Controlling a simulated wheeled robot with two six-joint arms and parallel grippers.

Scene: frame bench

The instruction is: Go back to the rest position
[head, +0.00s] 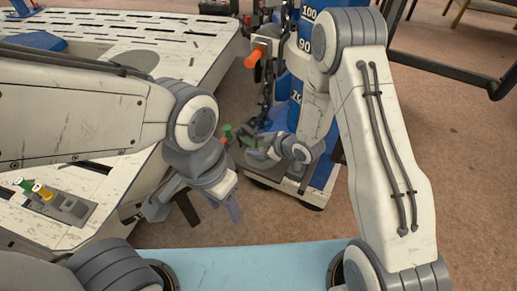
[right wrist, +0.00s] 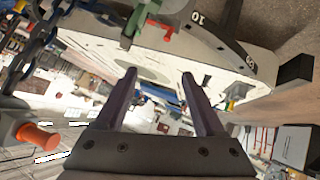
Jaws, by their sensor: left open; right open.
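My left gripper (head: 195,206) is open with nothing visible between its fingers, beside the near edge of the white slotted bench (head: 110,25) in the head view. My right gripper (head: 255,148) is farther off, between the bench and the blue column, and small in that view. In the right wrist view its two fingers (right wrist: 160,80) are spread apart, with nothing held between them. A small red and green fitting (right wrist: 153,22) shows beyond the fingers there. It also shows close by my right gripper in the head view (head: 227,133).
A blue column (head: 297,85) with white numbers stands on a wheeled base behind my right gripper. A dark chain (head: 267,95) and an orange knob (head: 252,58) are beside it. Yellow and green knobs (head: 40,190) sit on the bench at left. Brown floor (head: 470,150) at right is open.

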